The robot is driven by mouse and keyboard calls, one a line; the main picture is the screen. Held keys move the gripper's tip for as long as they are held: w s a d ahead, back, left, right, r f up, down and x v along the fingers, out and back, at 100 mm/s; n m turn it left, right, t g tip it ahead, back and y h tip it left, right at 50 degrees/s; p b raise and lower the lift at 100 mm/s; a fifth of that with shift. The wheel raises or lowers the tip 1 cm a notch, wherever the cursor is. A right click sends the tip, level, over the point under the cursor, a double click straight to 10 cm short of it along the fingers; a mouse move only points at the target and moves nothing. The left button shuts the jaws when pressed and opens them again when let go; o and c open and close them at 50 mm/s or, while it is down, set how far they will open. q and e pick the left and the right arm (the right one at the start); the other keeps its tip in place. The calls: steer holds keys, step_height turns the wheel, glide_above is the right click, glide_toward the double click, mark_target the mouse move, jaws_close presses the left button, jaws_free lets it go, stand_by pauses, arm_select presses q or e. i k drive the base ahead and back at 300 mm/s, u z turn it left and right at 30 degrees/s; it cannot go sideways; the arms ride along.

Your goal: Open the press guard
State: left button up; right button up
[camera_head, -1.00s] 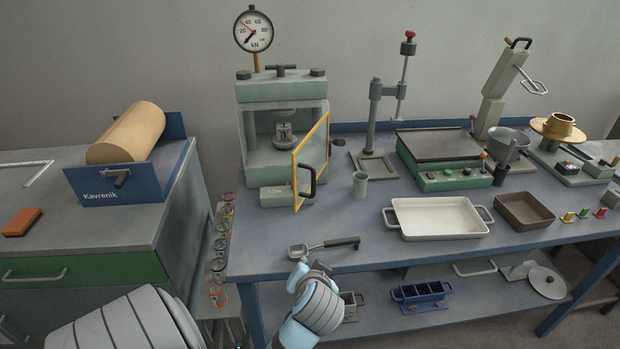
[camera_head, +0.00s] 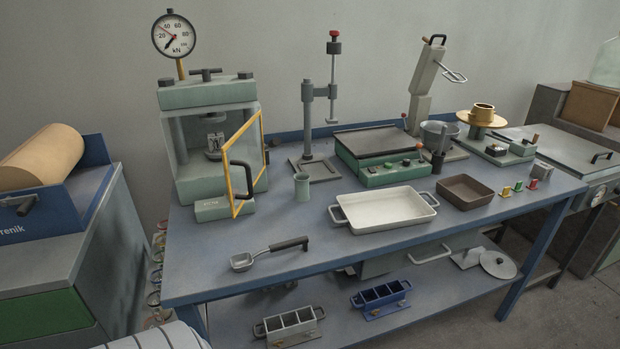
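The press (camera_head: 208,150) stands at the left end of the blue bench, with a round kN gauge (camera_head: 173,34) above it. Its guard (camera_head: 243,165) is a yellow-framed clear panel with a black handle (camera_head: 249,182). The guard is swung outward from the press front, so the press opening shows beside it. Neither gripper is in view. Only a pale piece of my own arm shows at the bottom left edge.
A scoop (camera_head: 268,254) lies on the bench's front left in front of the press. A small cup (camera_head: 302,187), a white tray (camera_head: 384,208) and a brown tray (camera_head: 465,192) stand to the right. Mould boxes (camera_head: 381,295) sit on the lower shelf.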

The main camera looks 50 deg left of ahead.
mark_target(249, 192)
steer(key=z, duration=0.85)
steer(key=i, duration=1.05)
steer(key=u, duration=2.5)
